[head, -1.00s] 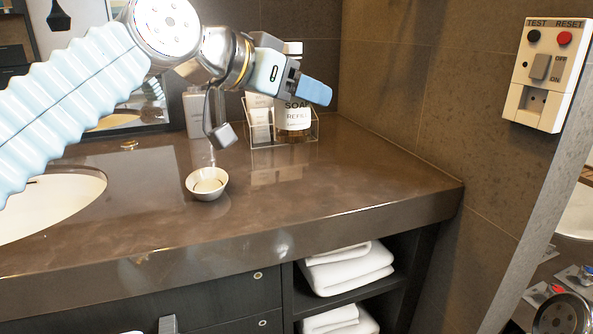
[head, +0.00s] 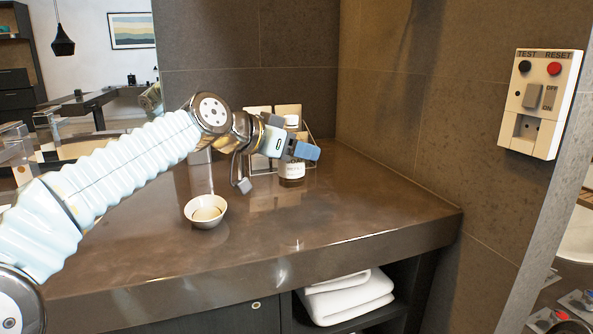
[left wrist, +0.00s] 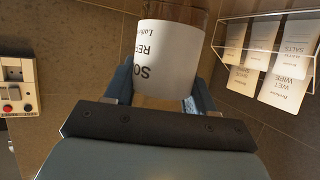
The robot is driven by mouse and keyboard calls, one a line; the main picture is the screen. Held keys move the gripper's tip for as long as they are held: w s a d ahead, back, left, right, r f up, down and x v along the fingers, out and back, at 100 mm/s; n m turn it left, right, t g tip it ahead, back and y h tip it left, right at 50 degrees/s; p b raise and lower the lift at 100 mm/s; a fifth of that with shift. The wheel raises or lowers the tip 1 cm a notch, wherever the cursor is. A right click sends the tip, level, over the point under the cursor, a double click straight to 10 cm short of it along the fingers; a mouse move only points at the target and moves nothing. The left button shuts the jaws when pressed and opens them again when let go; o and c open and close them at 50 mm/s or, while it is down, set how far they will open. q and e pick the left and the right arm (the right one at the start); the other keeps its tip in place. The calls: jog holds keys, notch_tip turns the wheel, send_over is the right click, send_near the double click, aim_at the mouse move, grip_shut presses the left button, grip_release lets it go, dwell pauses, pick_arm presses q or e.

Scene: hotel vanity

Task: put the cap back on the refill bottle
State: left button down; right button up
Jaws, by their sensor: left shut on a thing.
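The refill bottle (head: 291,172) has brown glass and a white label reading SOAP REFILL. It is at the back of the counter, in front of the clear caddy in the head view. My left gripper (head: 306,150) is shut on the bottle, with its blue fingers at the sides of the label. In the left wrist view the bottle (left wrist: 170,55) sits upside down in the picture between both fingers. My right gripper is out of view.
A clear caddy (left wrist: 265,17) with several cards stands by the bottle. A small white bowl (head: 206,222) is on the counter nearer me; its contents are unclear. The brown counter (head: 340,220) is clear right of the bowl. A switch box (head: 540,102) hangs on the right wall.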

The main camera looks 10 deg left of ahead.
pick_arm(q)
jog(key=f, duration=0.1)
jog(key=w+f, duration=0.1)
jog(key=f, duration=0.2)
jog(key=shift+w+a, duration=0.25)
jog(key=shift+w, duration=0.1)
jog(key=shift+s+d+f+b, duration=0.1)
jog(key=shift+f+b, duration=0.2)
jog(key=shift+f, duration=0.2)
jog(key=shift+f, duration=0.2)
jog(key=shift+c, duration=1.9)
grip_release()
jog(key=shift+r, duration=0.15)
